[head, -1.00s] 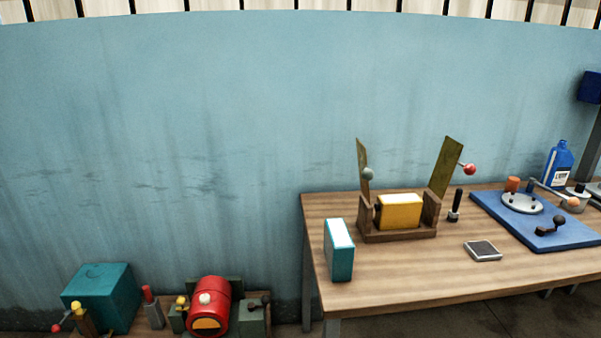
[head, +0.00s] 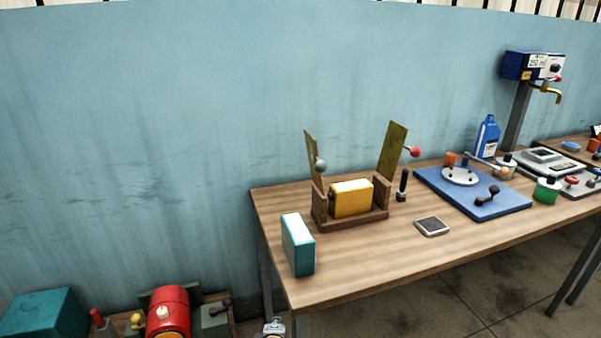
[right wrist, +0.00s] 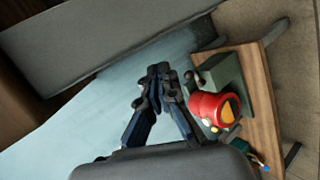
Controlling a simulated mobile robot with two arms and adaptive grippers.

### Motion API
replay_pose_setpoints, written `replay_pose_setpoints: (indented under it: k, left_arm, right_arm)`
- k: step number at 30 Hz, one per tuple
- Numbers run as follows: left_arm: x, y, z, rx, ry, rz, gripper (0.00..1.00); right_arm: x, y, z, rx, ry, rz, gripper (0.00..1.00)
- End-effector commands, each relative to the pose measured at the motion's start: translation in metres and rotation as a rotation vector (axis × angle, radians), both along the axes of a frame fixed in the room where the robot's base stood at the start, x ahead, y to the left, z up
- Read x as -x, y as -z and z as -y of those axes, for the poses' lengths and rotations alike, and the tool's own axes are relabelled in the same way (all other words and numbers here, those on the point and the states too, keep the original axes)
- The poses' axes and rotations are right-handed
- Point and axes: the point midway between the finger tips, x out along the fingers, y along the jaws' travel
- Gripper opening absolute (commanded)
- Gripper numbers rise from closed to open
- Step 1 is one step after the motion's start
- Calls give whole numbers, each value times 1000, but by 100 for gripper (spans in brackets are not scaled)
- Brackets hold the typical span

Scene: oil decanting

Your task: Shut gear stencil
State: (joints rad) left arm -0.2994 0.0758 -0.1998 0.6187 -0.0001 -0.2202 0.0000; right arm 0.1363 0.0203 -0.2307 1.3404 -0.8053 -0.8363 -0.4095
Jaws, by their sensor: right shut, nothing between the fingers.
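A wooden cradle (head: 350,219) on the table in the head view holds a yellow block (head: 351,199) with a white top. Two olive plates stand raised at its ends and look like the stencil's leaves. The left plate (head: 312,155) has a grey ball knob (head: 320,165). The right plate (head: 392,150) has a red ball knob (head: 415,151). Both plates are apart from the block's top. My right gripper (head: 273,327) shows at the bottom edge, well below the cradle. In the right wrist view its fingers (right wrist: 159,70) are together and empty. My left gripper is not in view.
A teal block (head: 298,246) stands at the table's (head: 330,285) front left. A black-handled stamp (head: 402,186), a dark pad (head: 432,226) and a blue board (head: 470,194) lie to the right. A red drum (head: 167,310) sits on a lower bench at left.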

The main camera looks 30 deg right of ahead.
Motion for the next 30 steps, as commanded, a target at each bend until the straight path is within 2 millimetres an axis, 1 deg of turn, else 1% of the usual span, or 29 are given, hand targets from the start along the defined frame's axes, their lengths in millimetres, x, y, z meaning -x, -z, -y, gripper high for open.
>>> replay_pose_setpoints:
  k: [1,2,3,5,8,9,11,12,15,18,20,23,25,30]
  left_arm:
    - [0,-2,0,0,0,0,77]
    - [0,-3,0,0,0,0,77]
    - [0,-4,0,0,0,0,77]
    - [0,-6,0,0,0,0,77]
    - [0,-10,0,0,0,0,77]
    - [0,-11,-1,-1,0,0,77]
    - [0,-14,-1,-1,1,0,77]
    - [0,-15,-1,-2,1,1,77]
    - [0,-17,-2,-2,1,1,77]
    - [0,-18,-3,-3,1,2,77]
    - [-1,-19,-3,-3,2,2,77]
    - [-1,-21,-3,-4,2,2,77]
    - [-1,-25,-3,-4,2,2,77]
    - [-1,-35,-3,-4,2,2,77]
  right_arm:
    - [-11,-26,2,32,3,32,0]
    - [-17,-40,3,52,6,50,0]
    - [-24,-60,6,82,12,74,0]
    - [-34,-94,10,130,26,115,0]
    - [-46,-162,20,220,65,194,0]
    - [-50,-194,24,260,89,230,0]
    - [-50,-242,31,318,133,284,0]
    - [-48,-271,36,352,164,316,0]
    - [-39,-329,46,416,237,380,0]
    - [-30,-361,51,450,285,415,0]
    - [-28,-371,54,461,300,425,0]
    - [-30,-375,60,467,308,427,0]
    - [-36,-376,67,468,308,426,0]
    - [-58,-379,92,469,307,425,0]
